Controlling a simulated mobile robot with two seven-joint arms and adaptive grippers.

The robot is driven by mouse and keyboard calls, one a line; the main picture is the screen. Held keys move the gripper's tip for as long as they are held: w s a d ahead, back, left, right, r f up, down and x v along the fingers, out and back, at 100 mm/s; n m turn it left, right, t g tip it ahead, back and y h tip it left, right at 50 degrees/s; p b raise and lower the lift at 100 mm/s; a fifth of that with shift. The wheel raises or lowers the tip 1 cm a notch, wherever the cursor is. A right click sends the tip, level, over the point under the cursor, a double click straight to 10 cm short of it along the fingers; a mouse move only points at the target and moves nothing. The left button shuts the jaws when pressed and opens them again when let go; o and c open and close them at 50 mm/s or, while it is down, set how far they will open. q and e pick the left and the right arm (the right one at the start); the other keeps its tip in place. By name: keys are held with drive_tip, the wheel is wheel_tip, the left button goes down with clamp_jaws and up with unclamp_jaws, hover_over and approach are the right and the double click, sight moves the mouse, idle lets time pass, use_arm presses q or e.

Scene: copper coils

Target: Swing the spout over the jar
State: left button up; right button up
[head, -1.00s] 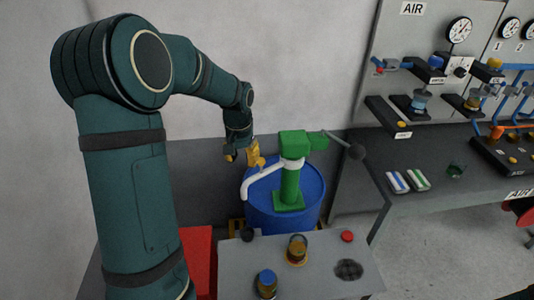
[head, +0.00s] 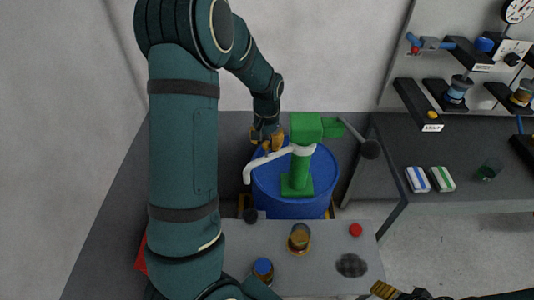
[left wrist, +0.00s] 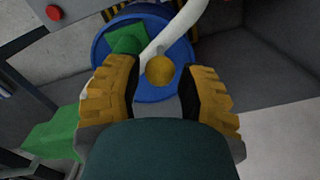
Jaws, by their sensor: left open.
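The white spout (head: 262,164) comes off the green pump (head: 300,165) on the blue drum (head: 328,185) and bends down at its left end. An amber jar (head: 300,237) stands uncovered-looking on the grey bench, in front of the drum. My left gripper (head: 267,138) is just behind and above the spout. In the left wrist view its yellow fingers (left wrist: 160,92) are spread, with a round yellow knob (left wrist: 160,70) showing between them beside the white spout (left wrist: 180,30). Contact cannot be told. One yellow finger of my right gripper (head: 384,290) shows at the bottom right edge.
A workbench stands at right.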

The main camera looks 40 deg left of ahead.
sight(267, 157)
use_arm(q)
wheel_tip(267, 157, down, 5)
drive_tip(key=shift+f, duration=0.1)
idle(0.3)
clamp_jaws()
